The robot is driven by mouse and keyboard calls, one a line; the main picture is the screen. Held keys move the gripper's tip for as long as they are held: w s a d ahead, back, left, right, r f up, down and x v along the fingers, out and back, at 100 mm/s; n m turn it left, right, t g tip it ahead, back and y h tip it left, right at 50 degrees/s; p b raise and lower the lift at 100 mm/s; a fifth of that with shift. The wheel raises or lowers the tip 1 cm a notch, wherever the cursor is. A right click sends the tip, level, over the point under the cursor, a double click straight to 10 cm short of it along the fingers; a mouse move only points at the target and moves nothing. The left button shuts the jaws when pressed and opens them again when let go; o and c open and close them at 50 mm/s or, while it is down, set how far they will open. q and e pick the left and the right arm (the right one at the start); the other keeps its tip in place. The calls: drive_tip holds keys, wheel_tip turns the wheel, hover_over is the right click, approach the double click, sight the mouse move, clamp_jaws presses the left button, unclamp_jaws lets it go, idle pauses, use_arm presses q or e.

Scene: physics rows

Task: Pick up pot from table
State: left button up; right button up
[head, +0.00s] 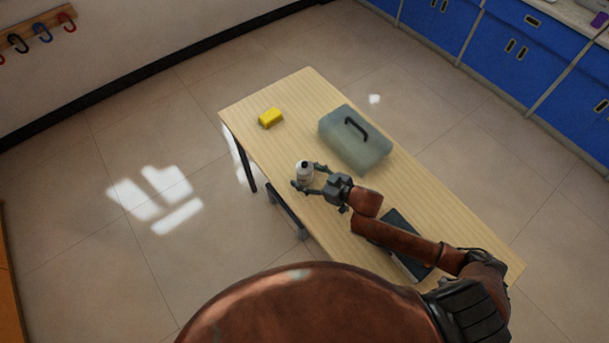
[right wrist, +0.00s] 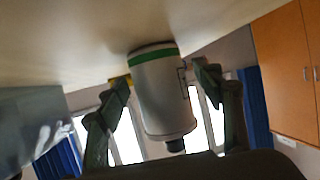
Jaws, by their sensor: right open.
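The pot (head: 304,172) is a small pale cylinder with a dark knob on top, standing upright near the left long edge of the wooden table (head: 440,215). In the right wrist view the pot (right wrist: 162,95) appears upside down, with a green band near its base and a thin handle on its side. My right gripper (head: 311,179) is open, with one finger on either side of the pot. In the right wrist view its fingers (right wrist: 163,78) flank the pot, and gaps show beside it. My left gripper is out of view.
A grey-green case (head: 355,145) with a dark handle lies on the table beyond the pot. A yellow block (head: 271,118) sits toward the far end. A dark flat object (head: 408,258) lies under my right arm. Blue cabinets (head: 520,50) line the back right.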

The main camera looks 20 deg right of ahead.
drive_tip(key=shift+a, duration=0.1)
drive_tip(key=c, duration=1.4)
drive_tip(key=shift+w, duration=0.1)
drive_tip(key=shift+c, duration=0.6)
drive_tip(key=shift+r, duration=0.1)
